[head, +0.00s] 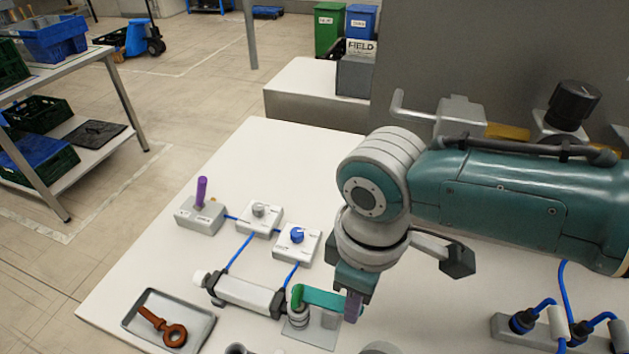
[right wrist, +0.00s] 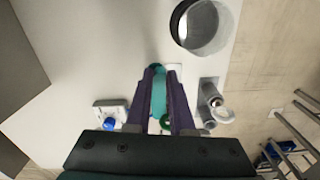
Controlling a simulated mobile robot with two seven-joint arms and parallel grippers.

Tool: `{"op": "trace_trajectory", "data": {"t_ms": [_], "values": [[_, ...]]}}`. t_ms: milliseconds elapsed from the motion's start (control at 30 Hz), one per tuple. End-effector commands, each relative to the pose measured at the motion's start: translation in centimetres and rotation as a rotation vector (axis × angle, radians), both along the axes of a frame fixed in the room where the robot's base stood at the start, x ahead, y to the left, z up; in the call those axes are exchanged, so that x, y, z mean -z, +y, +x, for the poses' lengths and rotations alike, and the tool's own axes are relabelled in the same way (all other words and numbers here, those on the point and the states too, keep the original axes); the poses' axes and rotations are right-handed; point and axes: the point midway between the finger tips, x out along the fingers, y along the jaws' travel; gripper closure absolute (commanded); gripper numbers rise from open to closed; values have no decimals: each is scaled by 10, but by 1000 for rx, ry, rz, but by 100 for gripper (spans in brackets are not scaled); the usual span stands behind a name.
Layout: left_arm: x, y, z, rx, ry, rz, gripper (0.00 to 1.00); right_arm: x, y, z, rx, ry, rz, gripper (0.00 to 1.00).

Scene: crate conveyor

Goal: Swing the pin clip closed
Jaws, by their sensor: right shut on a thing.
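In the head view a flat teal bar (head: 323,298) lies across the front of the white table, with a green curved piece (head: 297,295) at its left end, above a round metal fitting (head: 298,317). I take the bar as the pin clip; it is the only lever-like part at my gripper. My right gripper (head: 353,304) points down with its purple fingers shut on the bar's right end. In the right wrist view the bar (right wrist: 158,95) sits between both purple fingers (right wrist: 160,72). My left gripper is in neither view.
A grey cylinder (head: 245,293) lies left of the fitting. A tray (head: 195,325) holds a rust-coloured eye pin (head: 162,325). Small boxes with a grey knob (head: 258,209), a blue knob (head: 297,235) and a purple lever (head: 202,191) stand behind.

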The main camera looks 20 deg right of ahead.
Motion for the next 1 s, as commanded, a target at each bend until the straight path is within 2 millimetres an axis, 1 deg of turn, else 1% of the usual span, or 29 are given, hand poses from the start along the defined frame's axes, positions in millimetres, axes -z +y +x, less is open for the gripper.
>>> {"op": "trace_trajectory", "data": {"t_ms": [267, 300, 500, 567, 833, 933, 1000], "values": [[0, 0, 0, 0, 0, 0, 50, 0, 0, 0, -1, -1, -1, 100], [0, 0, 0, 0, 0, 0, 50, 0, 0, 0, -1, -1, -1, 77], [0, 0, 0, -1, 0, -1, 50, 0, 0, 0, 0, -1, -1, 54], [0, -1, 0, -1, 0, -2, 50, 0, 0, 0, 0, -1, -1, 49], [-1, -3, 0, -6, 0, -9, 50, -3, 0, 0, 0, -1, -1, 49], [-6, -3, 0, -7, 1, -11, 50, -14, 0, 1, -1, -2, 1, 49], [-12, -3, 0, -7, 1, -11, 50, -27, 0, 1, 0, -3, 1, 49]]}}
